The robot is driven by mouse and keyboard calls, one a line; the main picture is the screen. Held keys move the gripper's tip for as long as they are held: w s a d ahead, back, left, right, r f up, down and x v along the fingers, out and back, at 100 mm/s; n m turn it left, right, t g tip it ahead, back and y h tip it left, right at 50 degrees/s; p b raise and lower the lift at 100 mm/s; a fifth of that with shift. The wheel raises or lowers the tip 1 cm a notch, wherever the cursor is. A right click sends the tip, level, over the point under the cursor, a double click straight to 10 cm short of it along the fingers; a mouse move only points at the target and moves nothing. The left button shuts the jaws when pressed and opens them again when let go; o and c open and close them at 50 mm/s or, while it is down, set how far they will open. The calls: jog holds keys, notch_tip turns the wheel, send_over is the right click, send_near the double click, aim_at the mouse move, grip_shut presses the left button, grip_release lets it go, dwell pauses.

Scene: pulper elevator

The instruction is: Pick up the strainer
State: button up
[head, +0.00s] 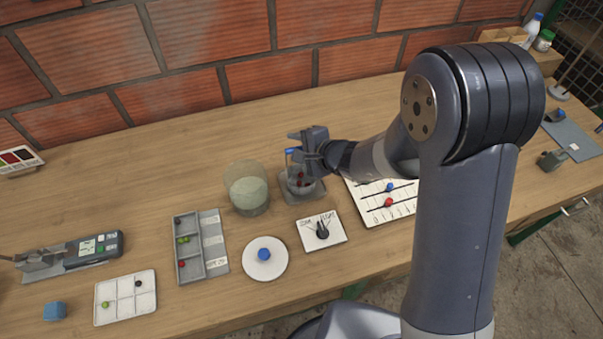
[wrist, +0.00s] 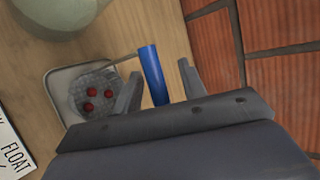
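The strainer is a round grey mesh bowl (wrist: 88,93) with several red berries in it and an upright-looking blue handle (wrist: 153,74). Its bowl sits in a small grey square tray (wrist: 53,84). In the head view the strainer (head: 301,185) shows below my gripper (head: 294,146), right of the glass jar. In the wrist view my gripper (wrist: 160,70) is open, with the blue handle between its two fingers. A gap shows on the right side of the handle; it is nearer the left finger. I cannot tell whether that finger touches it.
A glass jar (head: 246,188) with pale liquid stands close left of the strainer. A dial plate labelled FLOAT (head: 321,231) lies in front, and a white slotted board (head: 380,204) to the right. A brick wall (head: 200,84) rises behind. Compartment trays (head: 201,245) lie at left.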

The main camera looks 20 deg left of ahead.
jog(key=shift+c, duration=0.3)
grip_shut()
dwell(0.4)
